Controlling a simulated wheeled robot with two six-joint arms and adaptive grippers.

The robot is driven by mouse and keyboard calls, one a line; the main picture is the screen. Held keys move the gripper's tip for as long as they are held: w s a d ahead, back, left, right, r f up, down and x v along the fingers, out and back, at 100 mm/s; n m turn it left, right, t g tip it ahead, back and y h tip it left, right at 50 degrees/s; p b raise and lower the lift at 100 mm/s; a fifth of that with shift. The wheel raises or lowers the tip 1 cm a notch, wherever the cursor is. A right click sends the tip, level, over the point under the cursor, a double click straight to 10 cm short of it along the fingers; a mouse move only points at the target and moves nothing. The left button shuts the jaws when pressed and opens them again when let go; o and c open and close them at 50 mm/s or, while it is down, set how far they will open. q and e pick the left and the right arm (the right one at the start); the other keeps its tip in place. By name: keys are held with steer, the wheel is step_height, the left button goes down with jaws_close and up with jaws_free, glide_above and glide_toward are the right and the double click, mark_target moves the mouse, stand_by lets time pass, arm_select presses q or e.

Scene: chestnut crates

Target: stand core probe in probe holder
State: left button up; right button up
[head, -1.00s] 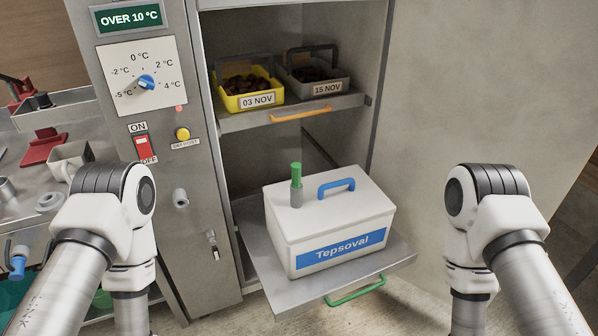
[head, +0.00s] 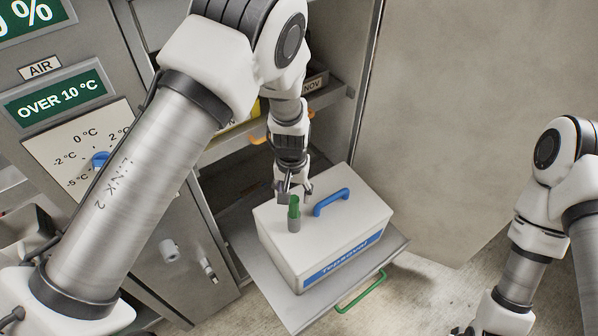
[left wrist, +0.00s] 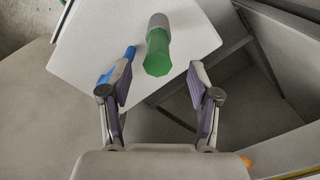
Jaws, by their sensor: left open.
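The core probe (head: 294,207) has a green grip above a grey lower part. My left gripper (head: 293,188) is open and empty, right at the probe's top end in the head view. In the left wrist view the probe (left wrist: 158,50) lies between the lines of the open fingers (left wrist: 160,66), ahead of them. A grey round fitting (head: 168,250) is on the cabinet front; I cannot tell whether it is the probe holder. My right gripper (head: 464,329) barely shows at the bottom edge.
The box has a blue handle (head: 331,202) beside the probe and stands on a pulled-out shelf (head: 262,285) with a green handle (head: 361,292). Crates on the upper shelf are mostly hidden by my left arm. A bare wall panel (head: 440,120) is at the right.

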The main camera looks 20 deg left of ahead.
mark_target(294, 208)
arm_select(q)
steer(key=f, duration=0.2)
steer(key=shift+s+d+f+p, duration=0.3)
steer(key=shift+s+d+p, duration=0.05)
steer(key=shift+d+p, duration=0.05)
steer(key=f, duration=0.4)
steer(key=shift+w+a+p, duration=0.1)
steer(key=shift+a+p, duration=0.25)
steer(key=shift+f, duration=0.3)
steer(key=shift+d, duration=0.1)
steer(key=shift+r, duration=0.1)
steer(key=c, duration=0.3)
jaws_close()
arm_select(e)
steer(key=shift+s+d+r, duration=0.2)
steer(key=shift+r, duration=0.55)
arm_select(q)
steer(key=shift+r+p, duration=0.5)
steer(key=shift+r, duration=0.1)
arm_select(e)
steer(key=shift+r, duration=0.55)
